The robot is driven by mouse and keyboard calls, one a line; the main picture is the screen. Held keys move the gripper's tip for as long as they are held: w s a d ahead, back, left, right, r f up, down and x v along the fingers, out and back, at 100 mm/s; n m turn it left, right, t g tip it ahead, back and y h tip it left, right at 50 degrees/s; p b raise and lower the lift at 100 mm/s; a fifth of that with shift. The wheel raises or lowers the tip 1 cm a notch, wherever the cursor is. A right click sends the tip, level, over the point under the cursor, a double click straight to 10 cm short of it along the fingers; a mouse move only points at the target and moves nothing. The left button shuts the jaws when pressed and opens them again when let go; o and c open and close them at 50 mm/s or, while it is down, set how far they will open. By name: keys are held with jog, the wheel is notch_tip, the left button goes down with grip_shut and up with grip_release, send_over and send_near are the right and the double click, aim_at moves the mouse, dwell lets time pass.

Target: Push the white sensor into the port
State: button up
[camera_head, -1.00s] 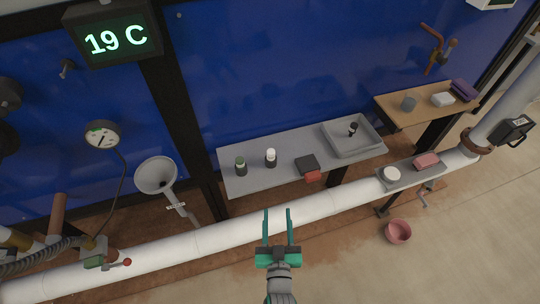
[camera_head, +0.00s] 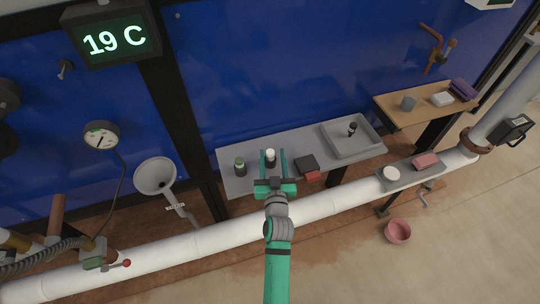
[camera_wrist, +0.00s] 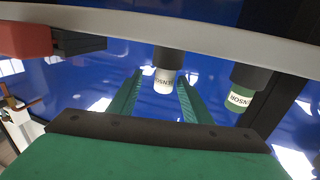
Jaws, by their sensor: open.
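The white sensor (camera_head: 270,155), a dark cylinder with a white labelled end, stands on the grey shelf (camera_head: 230,182). It also shows in the wrist view (camera_wrist: 164,82), where the picture is upside down. My gripper (camera_head: 273,154) is open, with its green fingers on either side of the white sensor. In the wrist view, gaps show between the sensor and both fingers (camera_wrist: 160,88). A similar sensor with a green end (camera_head: 240,165) stands to the left, outside the fingers (camera_wrist: 240,97). I cannot pick out the port for certain.
A black and red block (camera_head: 307,166) lies close to the right of my gripper. A grey tray (camera_head: 372,148) holds a small dark, white-banded object (camera_head: 352,129). A white pipe (camera_head: 230,232) runs below the shelf. A blue wall (camera_head: 270,80) stands behind.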

aim_at(270, 150)
jog(key=shift+w+a+r, duration=0.1)
jog(key=shift+w+a, duration=0.05)
jog(key=shift+w, duration=0.8)
jog(key=shift+w+a, duration=0.2)
jog(key=shift+w, duration=0.7)
jog(key=shift+w+a+r, duration=0.1)
jog(key=shift+w+a, duration=0.05)
jog(key=shift+w, duration=0.8)
grip_shut()
